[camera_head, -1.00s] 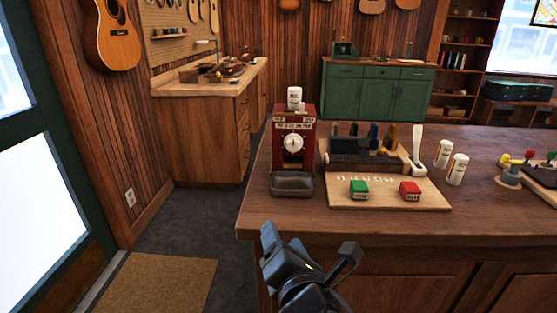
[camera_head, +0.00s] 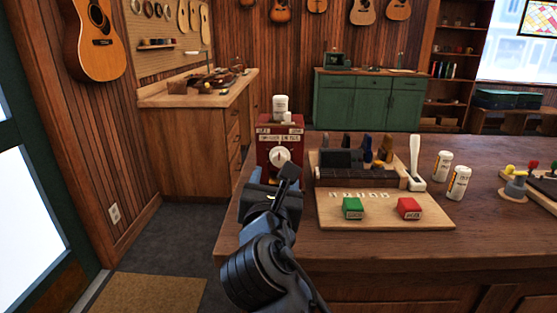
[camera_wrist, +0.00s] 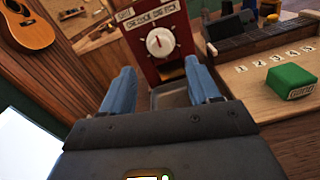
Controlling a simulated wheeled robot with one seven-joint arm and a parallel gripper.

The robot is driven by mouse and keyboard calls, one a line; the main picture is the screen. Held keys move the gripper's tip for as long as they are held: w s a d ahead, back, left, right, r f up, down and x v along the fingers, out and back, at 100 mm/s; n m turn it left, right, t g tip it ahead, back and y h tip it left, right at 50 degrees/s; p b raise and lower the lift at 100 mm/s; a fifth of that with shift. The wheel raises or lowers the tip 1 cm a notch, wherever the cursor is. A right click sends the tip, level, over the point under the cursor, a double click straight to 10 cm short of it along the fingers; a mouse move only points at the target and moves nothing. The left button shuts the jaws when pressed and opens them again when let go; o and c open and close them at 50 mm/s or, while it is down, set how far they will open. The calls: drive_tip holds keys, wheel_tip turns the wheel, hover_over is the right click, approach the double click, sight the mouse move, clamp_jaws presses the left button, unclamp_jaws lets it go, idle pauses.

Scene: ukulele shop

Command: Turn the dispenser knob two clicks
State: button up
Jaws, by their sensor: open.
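The red dispenser (camera_head: 268,139) stands at the left end of the wooden counter, with a round white knob (camera_head: 281,156) on its front face. In the wrist view the knob (camera_wrist: 159,43) is upper centre, ahead of and between the finger pads, with a dark tray (camera_wrist: 170,96) below it. My gripper (camera_head: 271,182) is in front of the dispenser and hides its lower part in the head view. In the wrist view my gripper (camera_wrist: 160,88) has its two blue fingers spread apart with nothing between them. The fingers look short of the knob.
White bottles stand on the dispenser (camera_head: 280,106). To its right are a wooden board (camera_head: 385,222) with a green block (camera_head: 353,208) and a red block (camera_head: 409,208), a dark rack (camera_head: 350,168), and two white bottles (camera_head: 459,183). The counter's front right (camera_head: 480,235) is clear.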

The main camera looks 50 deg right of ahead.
sight(279, 161)
drive_tip(key=shift+x, duration=3.95)
drive_tip(key=shift+c, duration=0.4)
drive_tip(key=shift+s, duration=0.1)
drive_tip(key=c, duration=0.8)
